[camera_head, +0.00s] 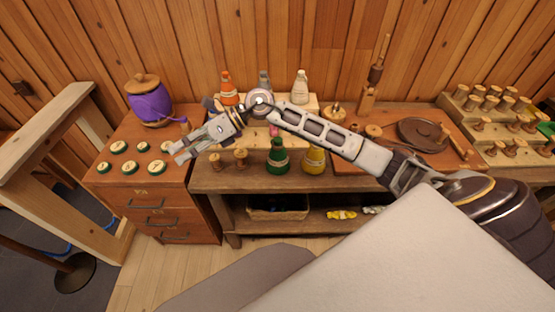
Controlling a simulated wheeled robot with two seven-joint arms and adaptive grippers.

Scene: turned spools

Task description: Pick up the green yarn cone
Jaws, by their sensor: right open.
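The green yarn cone (278,158) stands upright at the front edge of the wooden bench, next to a yellow cone (314,160). My right arm reaches in from the right and passes above and behind it, partly covering the things at the back of the bench. My right gripper (179,153) is open and appears empty, well to the left of the green cone, around the gap between drawer cabinet and bench. My left gripper is not in view.
Orange (228,90) and white (300,88) cones stand on a raised shelf behind. Wooden spools (241,157) stand left of the green cone. The drawer cabinet (157,213) holds several round green-rimmed pieces and a purple yarn holder (151,103). A dark round disc (422,133) lies to the right.

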